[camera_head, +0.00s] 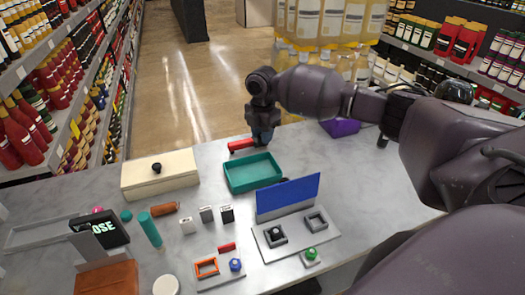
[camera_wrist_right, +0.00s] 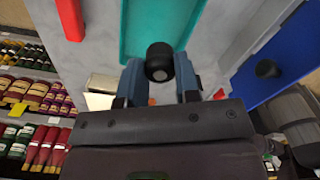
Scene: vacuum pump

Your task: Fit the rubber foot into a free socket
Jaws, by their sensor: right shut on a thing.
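My right gripper (camera_head: 262,135) is above the table just behind the teal tray. In the right wrist view its blue fingers (camera_wrist_right: 160,80) are shut on a short black rubber foot (camera_wrist_right: 159,62) with a grey centre. The foot is hard to make out in the head view. A light grey plate with a blue upright panel (camera_head: 288,196) stands at front right and carries two square sockets. The left socket (camera_head: 276,236) has a dark piece in it; the right socket (camera_head: 316,222) looks empty. My left gripper is out of view.
The teal tray (camera_head: 227,179) looks empty. A red bar (camera_head: 241,145) lies beside the gripper. A cream box with a black knob (camera_head: 157,168), small blocks, a teal cylinder (camera_head: 150,229) and an orange frame (camera_head: 206,267) stand at left. A green button (camera_head: 311,253) is in front of the plate.

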